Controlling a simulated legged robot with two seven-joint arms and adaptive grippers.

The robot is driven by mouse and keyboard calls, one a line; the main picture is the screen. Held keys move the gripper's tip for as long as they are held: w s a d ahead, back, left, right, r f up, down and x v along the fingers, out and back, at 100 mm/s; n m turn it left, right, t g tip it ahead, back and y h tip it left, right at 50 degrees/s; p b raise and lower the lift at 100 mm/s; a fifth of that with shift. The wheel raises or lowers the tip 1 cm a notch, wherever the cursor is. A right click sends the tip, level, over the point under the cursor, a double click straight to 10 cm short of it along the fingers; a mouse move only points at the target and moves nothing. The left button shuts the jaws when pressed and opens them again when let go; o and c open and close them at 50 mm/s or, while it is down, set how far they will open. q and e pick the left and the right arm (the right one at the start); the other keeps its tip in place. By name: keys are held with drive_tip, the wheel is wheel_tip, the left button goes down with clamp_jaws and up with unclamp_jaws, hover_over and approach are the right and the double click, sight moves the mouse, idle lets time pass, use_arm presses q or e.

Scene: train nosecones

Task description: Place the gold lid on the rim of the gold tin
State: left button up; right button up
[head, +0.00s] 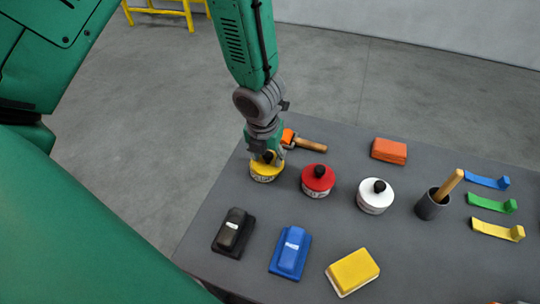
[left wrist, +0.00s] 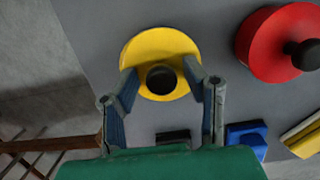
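The gold tin (head: 264,179) stands at the table's far left, with a pale label band around its side. The gold lid (left wrist: 160,46) is a yellow disc with a black knob (left wrist: 161,80); it lies over the tin. Whether it sits flush on the rim, I cannot tell. My left gripper (left wrist: 160,82) points down over the lid, its fingers spread on either side of the knob and apart from it. In the head view the left gripper (head: 264,156) covers part of the lid. My right gripper is not in view.
A red tin (head: 318,182) and a white tin (head: 374,198) stand to the right. An orange-headed mallet (head: 308,143) lies just behind the gold tin. Black (head: 233,232), blue (head: 290,252) and yellow (head: 352,271) blocks lie in front.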

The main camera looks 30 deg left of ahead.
sight(267, 154)
use_arm(q)
drive_tip(key=shift+a+f, duration=0.2)
drive_tip(key=shift+a, duration=0.65)
drive_tip(key=shift+s+d, duration=0.1)
drive_tip(key=shift+d, duration=0.2)
drive_tip(key=shift+d+r, duration=0.25)
drive_tip(key=shift+r, duration=0.05)
drive_tip(key=r+p, duration=0.2)
drive_tip(key=r, duration=0.1)
drive_tip(key=r+p, duration=0.1)
drive_tip(key=r, duration=0.1)
drive_tip(key=shift+s+d+p, duration=0.15)
drive_tip(key=shift+d+p, duration=0.15)
drive_tip(key=shift+d, duration=0.05)
wheel_tip(267, 154, up, 7)
drive_tip(key=s+p, duration=0.1)
drive_tip(key=p, duration=0.2)
drive_tip(key=shift+s, duration=0.2)
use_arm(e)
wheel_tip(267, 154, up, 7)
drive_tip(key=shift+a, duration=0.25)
use_arm(q)
drive_tip(key=shift+a, duration=0.25)
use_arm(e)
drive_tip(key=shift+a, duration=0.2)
